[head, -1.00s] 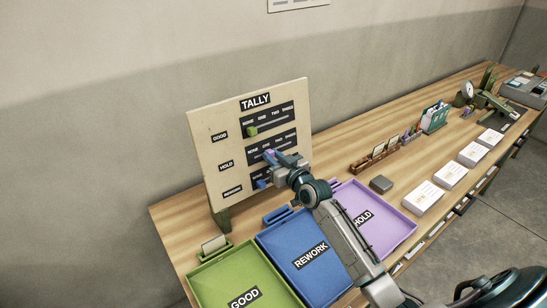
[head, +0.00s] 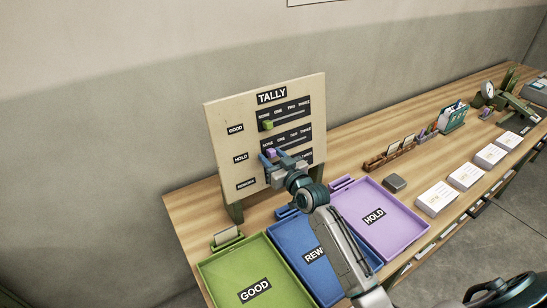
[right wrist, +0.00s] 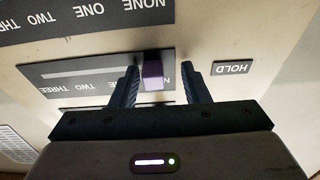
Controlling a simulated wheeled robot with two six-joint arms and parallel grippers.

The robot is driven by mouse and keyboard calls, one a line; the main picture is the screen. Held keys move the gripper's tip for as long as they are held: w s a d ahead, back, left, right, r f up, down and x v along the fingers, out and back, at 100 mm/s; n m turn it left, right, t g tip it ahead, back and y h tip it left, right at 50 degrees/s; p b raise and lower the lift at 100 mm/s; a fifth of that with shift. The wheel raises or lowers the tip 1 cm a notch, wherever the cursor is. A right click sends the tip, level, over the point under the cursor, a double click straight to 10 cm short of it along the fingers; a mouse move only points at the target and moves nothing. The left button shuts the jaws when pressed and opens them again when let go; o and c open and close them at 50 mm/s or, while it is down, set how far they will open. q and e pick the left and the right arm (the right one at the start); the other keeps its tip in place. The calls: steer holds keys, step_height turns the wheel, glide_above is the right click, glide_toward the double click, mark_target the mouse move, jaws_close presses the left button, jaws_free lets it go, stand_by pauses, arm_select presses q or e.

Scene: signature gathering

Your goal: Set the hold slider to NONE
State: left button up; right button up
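The TALLY board (head: 215,125) stands on the table with labelled slots. The hold slider's purple knob (head: 271,154) sits at the left end of the HOLD row, under NONE. In the right wrist view the purple knob (right wrist: 153,72) is by the NONE end of its track, with ONE, TWO and THREE to its left. My right gripper (head: 275,160) is at this knob; its fingers (right wrist: 160,85) stand apart on either side, with a gap visible at least on the right. The green GOOD knob (head: 267,125) is also under NONE. My right gripper hides the REWORK knob. My left gripper is out of view.
Green GOOD (head: 225,268), blue REWORK (head: 290,240) and purple HOLD (head: 375,195) trays lie before the board, under my right arm. White card stacks (head: 438,198), a small grey block (head: 394,182) and a brown card rack (head: 390,158) are to the right.

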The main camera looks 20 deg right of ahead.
steer(key=shift+s+d, duration=0.15)
steer(key=s+d+b, duration=0.1)
steer(key=s+b, duration=0.1)
steer(key=s, duration=0.8)
steer(key=shift+s, duration=0.2)
steer(key=shift+d, duration=0.15)
